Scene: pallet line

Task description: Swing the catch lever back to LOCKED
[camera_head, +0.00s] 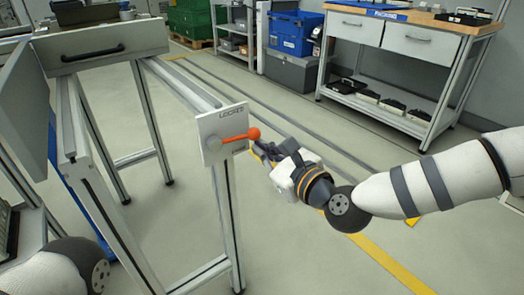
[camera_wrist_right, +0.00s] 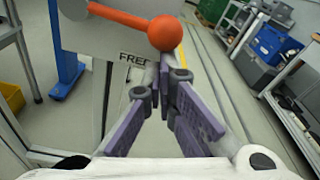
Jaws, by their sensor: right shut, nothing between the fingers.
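The orange catch lever (camera_head: 236,138) has a ball knob and is pivoted on a pale plate (camera_head: 211,128) at the end of the frame's rail. It points right and slightly up in the head view. The plate reads LOCKED near its top; FREE shows in the wrist view, below the lever (camera_wrist_right: 125,18). My right gripper (camera_head: 263,152) is shut and empty, just right of and below the knob. In the wrist view its purple-padded fingers (camera_wrist_right: 168,66) end just under the knob; I cannot tell whether they touch. My left gripper is out of view.
The metal frame with a grey drawer (camera_head: 100,45) stands at the left. A packing bench (camera_head: 405,35) stands at the back right, with a blue crate (camera_head: 292,33) left of it. The floor (camera_head: 300,255) below my right arm is clear.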

